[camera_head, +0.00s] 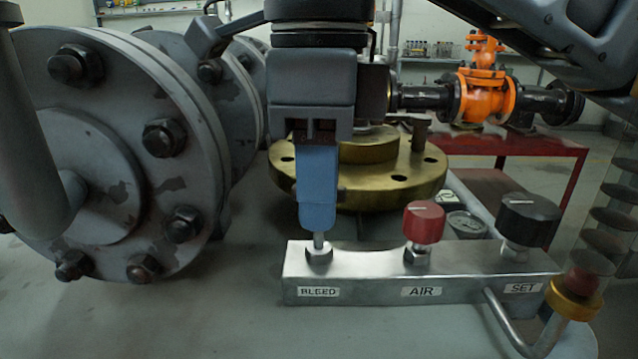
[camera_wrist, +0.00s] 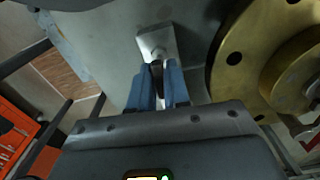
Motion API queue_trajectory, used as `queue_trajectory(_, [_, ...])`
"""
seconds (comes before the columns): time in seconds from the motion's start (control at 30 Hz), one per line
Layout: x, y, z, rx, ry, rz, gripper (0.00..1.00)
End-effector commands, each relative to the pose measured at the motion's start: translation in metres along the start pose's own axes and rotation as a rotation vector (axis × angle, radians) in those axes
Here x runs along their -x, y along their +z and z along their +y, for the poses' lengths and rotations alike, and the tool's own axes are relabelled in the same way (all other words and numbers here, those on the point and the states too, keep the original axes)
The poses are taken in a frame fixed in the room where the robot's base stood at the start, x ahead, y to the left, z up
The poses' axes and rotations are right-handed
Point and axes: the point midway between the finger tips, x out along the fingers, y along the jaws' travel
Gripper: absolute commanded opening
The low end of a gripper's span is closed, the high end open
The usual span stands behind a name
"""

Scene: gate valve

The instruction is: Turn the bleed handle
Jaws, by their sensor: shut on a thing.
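A silver manifold block (camera_head: 385,280) carries three labels: BLEED (camera_head: 318,292) at left, AIR in the middle and SET at right. My gripper (camera_head: 318,205) points down over the BLEED end, its blue fingers right above the fitting there. Only a thin stem (camera_head: 319,241) and nut show below the fingertips; they hide the rest of the bleed handle. In the wrist view my gripper (camera_wrist: 158,80) has its two blue fingers on either side of the dark bleed handle (camera_wrist: 157,72), shut on it. The end of the block (camera_wrist: 156,40) shows beyond them.
A red knob (camera_head: 424,222) and a black knob (camera_head: 528,218) stand on the block to the right. A gauge (camera_head: 466,224) sits behind. A brass flange (camera_head: 420,172) is close behind my gripper. A large grey bolted flange (camera_head: 130,150) fills the left. A bent pipe (camera_head: 520,335) is at right.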

Motion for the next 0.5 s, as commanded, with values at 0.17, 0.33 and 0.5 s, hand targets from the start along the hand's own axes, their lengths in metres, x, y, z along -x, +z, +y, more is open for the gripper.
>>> queue_trajectory(0.17, [-0.0001, 0.0000, 0.0002, -0.050, 0.000, 0.001, 0.00])
queue_trajectory(0.33, [0.0000, -0.0005, -0.0005, -0.154, -0.001, 0.001, 0.00])
queue_trajectory(0.5, [0.0001, -0.0006, -0.0007, -0.300, -0.003, 0.003, 0.00])
